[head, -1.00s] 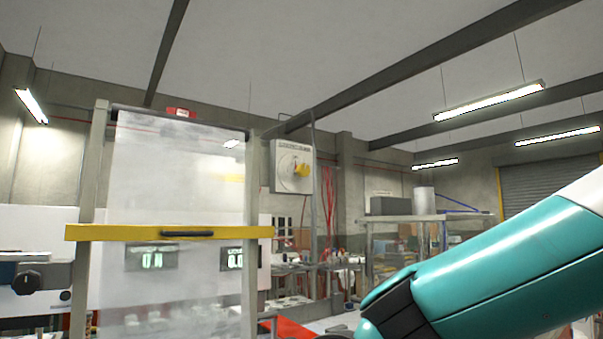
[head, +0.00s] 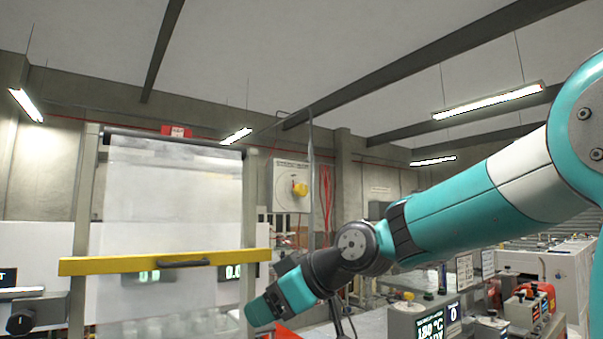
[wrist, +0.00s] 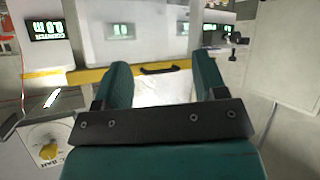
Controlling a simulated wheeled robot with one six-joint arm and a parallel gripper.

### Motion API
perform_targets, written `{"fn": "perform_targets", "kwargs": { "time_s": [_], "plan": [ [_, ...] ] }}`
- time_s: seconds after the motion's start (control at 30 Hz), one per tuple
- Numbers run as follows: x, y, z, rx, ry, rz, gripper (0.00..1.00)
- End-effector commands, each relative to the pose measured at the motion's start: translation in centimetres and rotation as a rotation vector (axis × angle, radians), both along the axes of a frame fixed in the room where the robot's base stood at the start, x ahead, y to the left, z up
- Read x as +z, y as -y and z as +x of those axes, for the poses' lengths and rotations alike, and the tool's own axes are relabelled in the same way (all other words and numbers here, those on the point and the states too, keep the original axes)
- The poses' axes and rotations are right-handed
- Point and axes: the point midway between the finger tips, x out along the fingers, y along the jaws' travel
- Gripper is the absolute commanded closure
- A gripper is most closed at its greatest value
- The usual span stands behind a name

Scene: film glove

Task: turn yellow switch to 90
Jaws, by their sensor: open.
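The yellow switch (head: 300,189) is a knob on a pale wall box (head: 283,203) in the head view, right of the framed film screen. It also shows at the lower left of the wrist view (wrist: 48,151), on its pale plate with dark lettering. The scale around it is too small to read. My gripper (head: 262,312) is below and left of the switch in the head view, apart from it. In the wrist view its two teal fingers (wrist: 163,72) are spread with nothing between them.
A yellow bar (head: 120,264) with a dark handle crosses the framed translucent sheet (head: 170,195) at the left. A grey machine with a display (head: 428,318) stands at the lower right. The space directly before the switch looks clear.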

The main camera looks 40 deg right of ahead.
Motion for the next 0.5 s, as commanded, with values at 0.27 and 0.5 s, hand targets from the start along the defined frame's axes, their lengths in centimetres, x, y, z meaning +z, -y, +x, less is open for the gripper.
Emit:
{"fn": "perform_targets", "kwargs": {
  "time_s": [0.27,0.5],
  "plan": [
    [17.4,16.7,2.9,-0.247,0.531,-0.278,0.35],
    [20.5,19.9,2.9,-0.295,0.630,-0.363,0.35]
  ]
}}
